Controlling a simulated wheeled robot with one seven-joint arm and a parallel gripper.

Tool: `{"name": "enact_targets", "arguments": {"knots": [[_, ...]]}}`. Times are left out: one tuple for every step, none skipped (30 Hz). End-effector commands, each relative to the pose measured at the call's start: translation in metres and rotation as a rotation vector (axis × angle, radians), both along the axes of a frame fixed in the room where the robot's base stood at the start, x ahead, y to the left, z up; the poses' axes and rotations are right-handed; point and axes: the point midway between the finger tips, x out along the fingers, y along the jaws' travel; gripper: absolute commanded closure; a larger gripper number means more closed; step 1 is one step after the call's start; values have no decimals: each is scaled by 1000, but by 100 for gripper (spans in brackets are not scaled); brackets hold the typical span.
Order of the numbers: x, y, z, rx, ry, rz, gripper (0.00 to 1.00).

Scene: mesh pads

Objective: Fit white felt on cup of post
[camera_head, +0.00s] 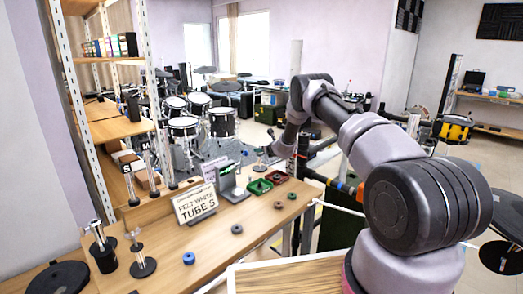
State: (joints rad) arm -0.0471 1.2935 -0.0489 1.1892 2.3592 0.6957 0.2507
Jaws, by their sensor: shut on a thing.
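I cannot pick out the white felt for certain. Several upright posts stand at the table's left side, among them one by an "S" label (130,186) and one by an "M" label (149,176). My gripper is apart from all of these.
A sign reading "FELT WHITE TUBE S" (196,204) stands mid-table beside a grey device (229,184). A blue ring (188,258) and dark ring (237,229) lie on the table. Shelving rises at left.

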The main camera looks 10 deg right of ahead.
Motion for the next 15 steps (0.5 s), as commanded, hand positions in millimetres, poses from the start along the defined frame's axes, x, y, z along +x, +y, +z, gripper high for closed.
{"name": "enact_targets", "arguments": {"knots": [[0, 0, 0, 0, 0, 0, 100], [0, 0, 0, 0, 0, 0, 100], [0, 0, 0, 0, 0, 0, 100], [0, 0, 0, 0, 0, 0, 100], [0, 0, 0, 0, 0, 0, 44], [0, 0, 0, 0, 0, 0, 28], [0, 0, 0, 0, 0, 0, 17], [0, 0, 0, 0, 0, 0, 16], [0, 0, 0, 0, 0, 0, 16], [0, 0, 0, 0, 0, 0, 16], [0, 0, 0, 0, 0, 0, 16], [0, 0, 0, 0, 0, 0, 16], [0, 0, 0, 0, 0, 0, 16], [0, 0, 0, 0, 0, 0, 16], [0, 0, 0, 0, 0, 0, 16]]}}
